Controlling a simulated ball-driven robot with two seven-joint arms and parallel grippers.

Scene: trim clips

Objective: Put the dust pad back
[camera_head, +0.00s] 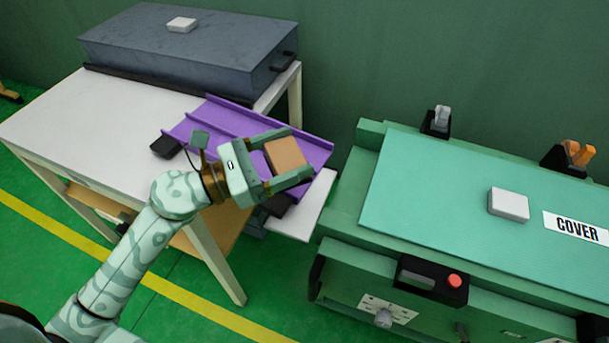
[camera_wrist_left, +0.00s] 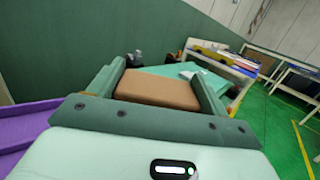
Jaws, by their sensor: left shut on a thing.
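A brown, block-shaped pad (camera_head: 286,155) sits between the fingers of my left gripper (camera_head: 287,166); I take it to be the dust pad. The gripper is shut on it, over the right part of a purple ridged tray (camera_head: 228,112). The pad also shows in the left wrist view (camera_wrist_left: 158,90), gripped at both sides. I cannot tell whether it touches the tray below. My right gripper is not in view.
A grey box (camera_head: 185,50) with a small white block on top stands on the white table (camera_head: 75,125). At right is a green machine with a teal cover (camera_head: 440,190), a white block, and a red button (camera_head: 454,281). Black holders stand along its back.

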